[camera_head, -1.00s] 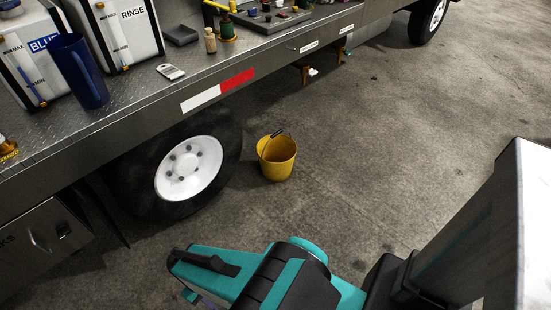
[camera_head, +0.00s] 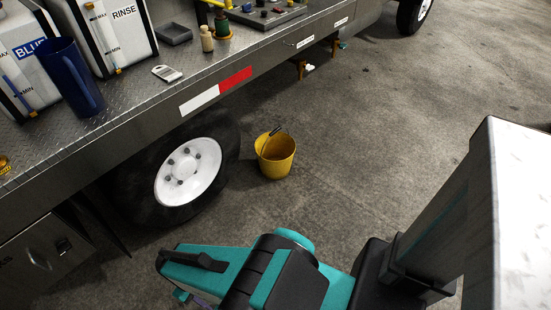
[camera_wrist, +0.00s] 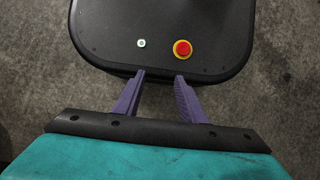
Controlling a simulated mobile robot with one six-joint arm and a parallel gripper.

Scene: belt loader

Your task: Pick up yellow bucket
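The yellow bucket (camera_head: 275,158) stands upright on the ground in the head view, just right of the truck wheel. Its handle, with a dark grip, leans up over the rim. It does not show in the wrist view. My gripper (camera_wrist: 160,77) shows in the wrist view with its two purple fingers apart and nothing between them. It points over my own black base, which has a red button. In the head view my teal and black arm is low in the picture, in front of the bucket and apart from it; the fingertips are hidden there.
The truck wheel (camera_head: 188,172) is close left of the bucket. The metal truck bed (camera_head: 140,112) overhangs at the left and back, carrying a blue jug (camera_head: 70,78) and white containers (camera_head: 110,35). Two tap-like fittings hang under its edge. The concrete ground (camera_head: 390,120) right of the bucket is clear.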

